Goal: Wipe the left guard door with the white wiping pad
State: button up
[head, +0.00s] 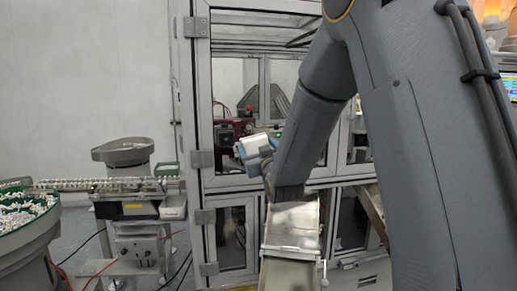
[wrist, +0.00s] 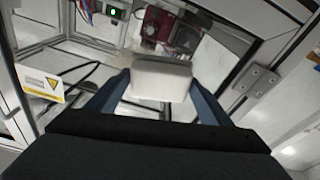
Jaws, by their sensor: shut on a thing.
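The white wiping pad (wrist: 161,80) is a pale block held between the two blue-grey fingers of my gripper (wrist: 160,98) in the wrist view. In the head view the pad (head: 253,145) shows at the end of my arm, with my gripper (head: 264,158) shut on it. The left guard door (head: 203,120) has a grey metal frame with hinges on its left side and a clear pane. The pad is in front of the door's pane. I cannot tell whether it touches the pane. My arm hides the door's right part.
A bowl feeder (head: 122,152) and a track of small white parts (head: 90,184) stand left of the cell. A green-lined bowl (head: 28,222) is at the front left. A metal chute (head: 290,235) stands below my arm. A yellow warning label (wrist: 41,86) shows in the wrist view.

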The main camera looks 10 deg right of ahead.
jog(key=shift+w+b, duration=0.45)
jog(key=shift+w, duration=0.45)
dwell(0.4)
jog(key=shift+d, duration=0.15)
jog(key=shift+s+d+b, duration=0.15)
jog(key=shift+d+b, duration=0.3)
jog(key=shift+d, duration=1.2)
jog(key=d+b, duration=0.2)
jog(key=d, duration=0.5)
jog(key=shift+w, duration=0.2)
jog(key=shift+a, duration=0.1)
